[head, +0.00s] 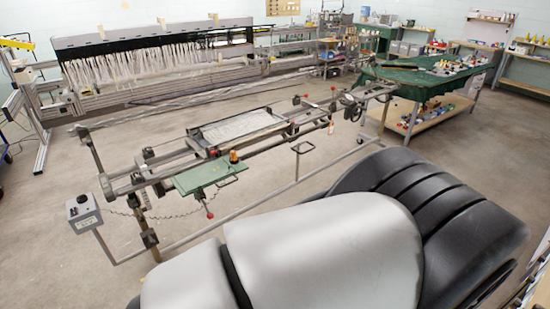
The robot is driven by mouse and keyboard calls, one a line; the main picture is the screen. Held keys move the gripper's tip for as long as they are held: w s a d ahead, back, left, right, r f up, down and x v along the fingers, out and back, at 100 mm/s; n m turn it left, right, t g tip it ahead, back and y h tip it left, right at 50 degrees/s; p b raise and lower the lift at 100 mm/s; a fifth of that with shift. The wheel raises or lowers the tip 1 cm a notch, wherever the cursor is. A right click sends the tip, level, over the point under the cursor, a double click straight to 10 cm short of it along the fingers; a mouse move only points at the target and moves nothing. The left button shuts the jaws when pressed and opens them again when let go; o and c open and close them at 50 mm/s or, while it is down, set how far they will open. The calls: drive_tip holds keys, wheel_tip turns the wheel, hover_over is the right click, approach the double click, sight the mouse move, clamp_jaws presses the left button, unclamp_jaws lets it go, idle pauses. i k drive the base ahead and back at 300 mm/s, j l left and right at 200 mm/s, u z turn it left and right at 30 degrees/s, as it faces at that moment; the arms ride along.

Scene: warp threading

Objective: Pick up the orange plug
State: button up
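A small orange piece (233,156) stands upright on the green plate (205,177) of the metal frame in the middle of the head view. It may be the orange plug, but it is too small to tell. Small orange things (463,57) also show among the clutter on the green-covered table at the back right, too small to make out. My gripper is not in view; only large grey and black parts, which appear to be my arm, fill the lower right and hide the floor behind them.
The long metal frame (165,185) with red-knobbed levers (209,214) crosses the middle. A grey control box (83,213) stands on its left end. The green-covered table (405,83) is at the back right. A warp rack (160,62) lines the back wall. Floor at the left is clear.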

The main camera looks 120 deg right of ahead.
sight(232, 152)
drive_tip(key=z, duration=3.6)
drive_tip(key=u, duration=1.3)
drive_tip(key=i+l, duration=0.2)
drive_tip(key=l, duration=0.25)
drive_tip(key=i+l, duration=0.15)
drive_tip(key=l, duration=0.3)
drive_tip(key=i+l, duration=0.2)
drive_tip(key=l, duration=0.25)
drive_tip(key=i+l+u, duration=0.1)
drive_tip(key=l, duration=0.35)
drive_tip(key=i+l, duration=0.25)
drive_tip(key=l, duration=0.2)
drive_tip(key=i+l, duration=0.15)
drive_tip(key=l, duration=0.35)
drive_tip(key=i+l, duration=0.2)
drive_tip(key=l, duration=0.25)
drive_tip(key=i+l+u, duration=0.1)
drive_tip(key=l, duration=0.35)
